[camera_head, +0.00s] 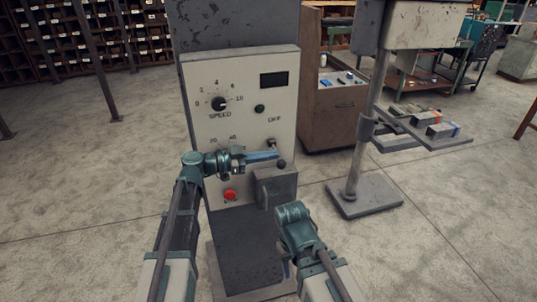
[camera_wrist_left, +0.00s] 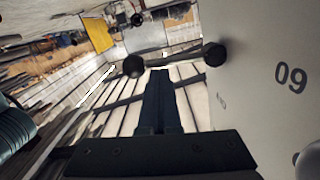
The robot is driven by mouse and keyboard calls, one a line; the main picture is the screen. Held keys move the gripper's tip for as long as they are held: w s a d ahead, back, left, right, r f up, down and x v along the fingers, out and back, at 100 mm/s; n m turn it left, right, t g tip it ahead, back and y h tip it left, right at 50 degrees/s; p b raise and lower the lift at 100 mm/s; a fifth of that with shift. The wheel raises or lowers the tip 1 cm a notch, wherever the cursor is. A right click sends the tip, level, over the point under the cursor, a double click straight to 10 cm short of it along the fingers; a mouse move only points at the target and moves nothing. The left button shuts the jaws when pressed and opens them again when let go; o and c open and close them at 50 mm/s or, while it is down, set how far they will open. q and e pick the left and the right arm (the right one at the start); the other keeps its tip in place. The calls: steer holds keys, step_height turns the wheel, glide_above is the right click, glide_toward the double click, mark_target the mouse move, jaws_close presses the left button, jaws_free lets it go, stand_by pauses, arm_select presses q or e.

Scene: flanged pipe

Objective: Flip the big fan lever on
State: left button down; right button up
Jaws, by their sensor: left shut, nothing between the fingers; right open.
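The grey control panel (camera_head: 240,120) stands upright in the head view. A small lever (camera_head: 271,143) sits under its "OFF" label. A dark ball knob (camera_head: 282,163) shows lower right, just above a grey box (camera_head: 275,187). My left gripper (camera_head: 277,155) is shut and empty, pointing right across the panel, its tip close to the ball knob; contact cannot be told. In the left wrist view the shut fingers (camera_wrist_left: 160,75) point toward two black knobs, one (camera_wrist_left: 133,66) ahead and one (camera_wrist_left: 215,54) nearer the panel. My right gripper (camera_head: 286,268) is low, mostly hidden behind its arm, and open.
The panel also carries a speed dial (camera_head: 219,103), a dark display (camera_head: 273,79), a green button (camera_head: 260,108) and a red button (camera_head: 230,195). A wooden cabinet (camera_head: 335,115) and a stand on a base plate (camera_head: 364,196) are to the right. Floor is clear left.

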arm_select(q)
step_height(320, 180, down, 3)
steer(key=m+b, duration=0.2)
steer(key=m, duration=0.1)
steer(key=shift+r, duration=0.2)
arm_select(e)
step_height(320, 180, down, 3)
steer(key=shift+r, duration=0.15)
arm_select(q)
steer(key=shift+w+f, duration=0.1)
stand_by(0.3)
